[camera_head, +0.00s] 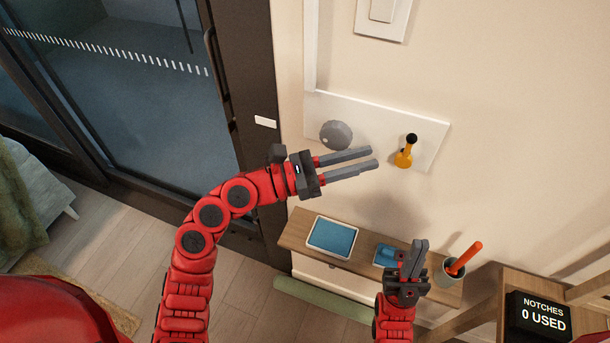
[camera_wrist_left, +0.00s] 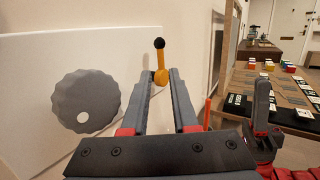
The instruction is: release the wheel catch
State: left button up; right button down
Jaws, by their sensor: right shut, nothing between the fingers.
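The grey scalloped wheel (camera_head: 336,135) is mounted on a white wall board (camera_head: 372,119); a pale round spot shows on its face in the left wrist view (camera_wrist_left: 85,103). The catch, a yellow lever with a black ball end (camera_head: 404,157), is on the same board, right of the wheel, ball end up. My left gripper (camera_head: 374,158) is open and empty, its fingers pointing at the catch but apart from it. In the left wrist view the catch (camera_wrist_left: 160,65) shows beyond and between the fingertips. My right gripper (camera_head: 419,246) is shut and empty, lower, over the shelf.
Below the board is a wooden shelf (camera_head: 296,229) with a blue-filled tray (camera_head: 332,237), a smaller blue item (camera_head: 387,256) and a cup (camera_head: 449,271) holding an orange stick. A black sign reading "NOTCHES 0 USED" (camera_head: 538,317) stands at lower right. A dark-framed glass door is left.

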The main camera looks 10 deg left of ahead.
pick_arm(q)
jog(key=b+v, duration=0.2)
jog(key=v, duration=0.8)
jog(key=shift+a, duration=0.3)
